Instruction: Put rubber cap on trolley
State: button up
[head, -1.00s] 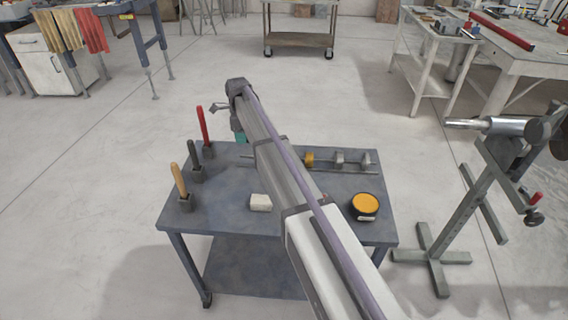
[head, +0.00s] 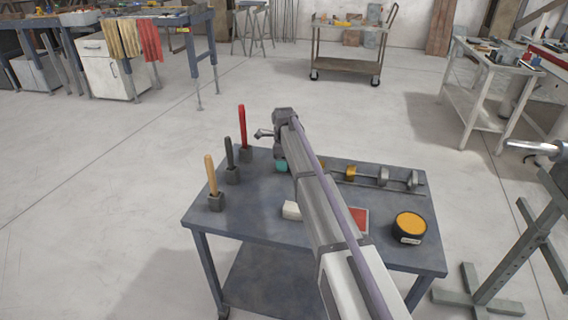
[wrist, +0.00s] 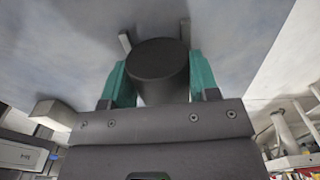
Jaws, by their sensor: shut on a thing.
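My gripper (head: 281,166) has teal fingers and shows in the head view at the back left part of a blue-grey wheeled trolley (head: 250,208). In the wrist view, my gripper (wrist: 163,80) is shut on a black round cap (wrist: 155,62), with one teal finger on each side of it. The cap cannot be made out in the head view. My arm hides part of the trolley's top.
Upright handled tools (head: 230,165) stand along the trolley's left edge. A white block (head: 291,210), a red patch (head: 360,217), a yellow-topped black tin (head: 410,227) and a shaft with discs (head: 384,175) are on it. A brown cart (head: 345,65) stands behind. A metal stand (head: 515,265) is at right.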

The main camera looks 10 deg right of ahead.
jog(key=o, duration=0.7)
jog(key=shift+f, duration=0.1)
notch_tip(320, 180, up, 13)
jog(key=p, duration=1.3)
jog(key=s+d+n, duration=0.3)
jog(key=s+n, duration=2)
jog(key=s, duration=1.5)
jog(key=r+p, duration=0.2)
jog(key=p, duration=0.1)
jog(key=r+p, duration=0.1)
jog(key=r, duration=0.1)
jog(key=shift+a+r, duration=0.1)
jog(key=shift+a, duration=0.15)
